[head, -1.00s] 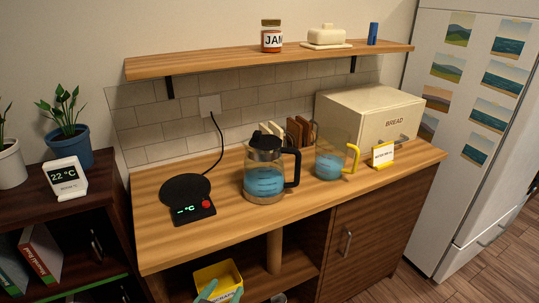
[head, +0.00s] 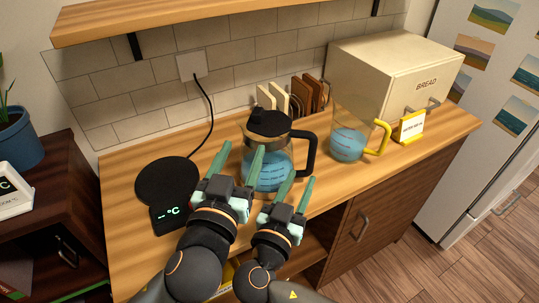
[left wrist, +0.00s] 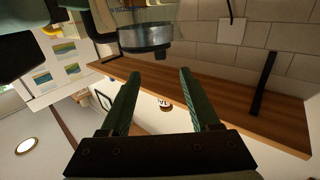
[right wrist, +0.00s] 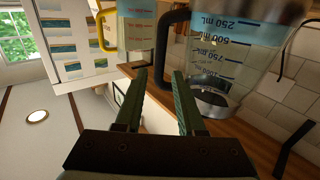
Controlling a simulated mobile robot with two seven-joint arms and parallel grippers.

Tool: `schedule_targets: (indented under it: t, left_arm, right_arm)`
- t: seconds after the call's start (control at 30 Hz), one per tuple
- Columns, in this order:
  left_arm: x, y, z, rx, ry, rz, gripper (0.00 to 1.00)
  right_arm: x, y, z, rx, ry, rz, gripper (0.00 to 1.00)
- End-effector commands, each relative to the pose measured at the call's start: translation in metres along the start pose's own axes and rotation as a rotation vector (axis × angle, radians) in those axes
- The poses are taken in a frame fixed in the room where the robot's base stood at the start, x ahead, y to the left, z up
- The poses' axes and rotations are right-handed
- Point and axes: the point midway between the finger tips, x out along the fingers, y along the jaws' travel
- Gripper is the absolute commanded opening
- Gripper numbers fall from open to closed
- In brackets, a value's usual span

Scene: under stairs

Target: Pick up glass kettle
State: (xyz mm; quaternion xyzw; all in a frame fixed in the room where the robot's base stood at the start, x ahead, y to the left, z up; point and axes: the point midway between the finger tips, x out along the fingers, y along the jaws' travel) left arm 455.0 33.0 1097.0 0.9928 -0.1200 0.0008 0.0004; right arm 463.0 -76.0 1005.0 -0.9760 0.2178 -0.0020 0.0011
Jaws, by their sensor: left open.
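The glass kettle (head: 268,170) stands on the wooden counter, with blue liquid, a black lid and a black handle on its right. My left gripper (head: 239,160) is open and empty in front of the kettle's left side, overlapping it in the head view. My right gripper (head: 294,184) is open and empty in front of its lower right, below the handle. In the right wrist view the kettle (right wrist: 225,50) and its handle lie beyond the fingertips (right wrist: 160,74). Contact cannot be told.
A black heating base (head: 168,184) with a corded display lies left of the kettle. A pitcher (head: 349,140) with a yellow handle stands to the right, near a small sign (head: 411,127) and bread box (head: 400,70). Upright slices (head: 290,98) stand behind. A shelf (head: 200,15) hangs above.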

Motion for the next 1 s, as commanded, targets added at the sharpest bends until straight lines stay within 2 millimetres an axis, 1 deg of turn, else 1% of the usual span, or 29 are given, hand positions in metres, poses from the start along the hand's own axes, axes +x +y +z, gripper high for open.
schedule_targets:
  t: [0.17,0.27,0.37,0.7,0.8,1.0]
  left_arm:
    - [0.002,0.000,0.000,0.001,-0.001,0.000,0.62]
    - [0.010,0.000,0.000,0.003,0.001,0.001,0.62]
    - [0.024,0.000,-0.001,0.003,0.002,-0.001,0.62]
    - [0.089,0.000,0.000,0.004,0.000,0.000,0.62]
    - [0.104,0.000,0.000,0.003,0.000,-0.001,0.62]
    - [0.121,0.000,0.000,0.002,-0.001,0.000,0.62]
  right_arm:
    - [0.002,0.000,0.000,-0.002,-0.001,-0.001,0.38]
    - [0.010,0.000,0.000,-0.004,0.000,-0.001,0.38]
    - [0.024,0.000,0.000,-0.005,0.002,0.000,0.38]
    - [0.089,0.000,0.000,-0.006,0.002,0.000,0.38]
    - [0.104,0.000,0.000,-0.005,0.000,0.001,0.38]
    - [0.121,0.000,0.001,-0.004,-0.003,-0.001,0.38]
